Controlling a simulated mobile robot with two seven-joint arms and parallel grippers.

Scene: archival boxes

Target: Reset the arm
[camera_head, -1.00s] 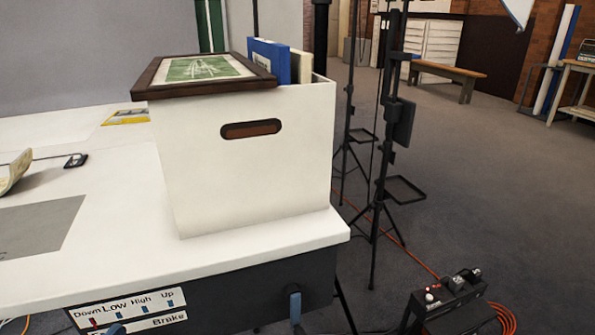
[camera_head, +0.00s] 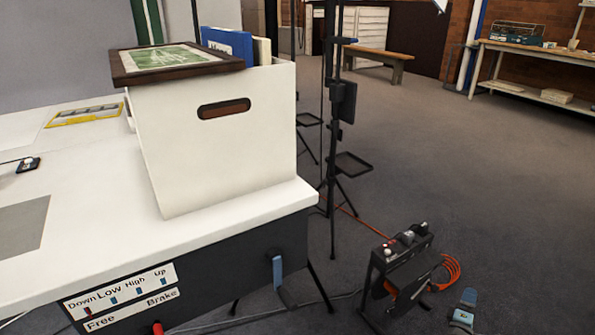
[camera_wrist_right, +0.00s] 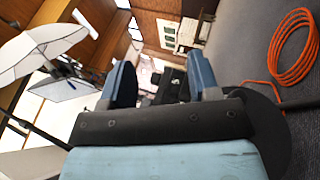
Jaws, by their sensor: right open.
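My right gripper (camera_head: 465,312) shows small at the bottom right of the head view, low over the grey floor and apart from the box and table. In the right wrist view its two blue fingers (camera_wrist_right: 160,78) stand apart with nothing between them. My left gripper is in neither view. A white archival box (camera_head: 215,150) with an oval hand hole stands upright at the near corner of the white table (camera_head: 90,265). A dark-framed green picture (camera_head: 175,62) lies across its top, and a blue folder (camera_head: 227,42) sticks up inside.
Black stands (camera_head: 338,170) rise behind the box. A wooden bench (camera_head: 375,58) and a worktable (camera_head: 545,62) are farther back. The floor at right is clear.

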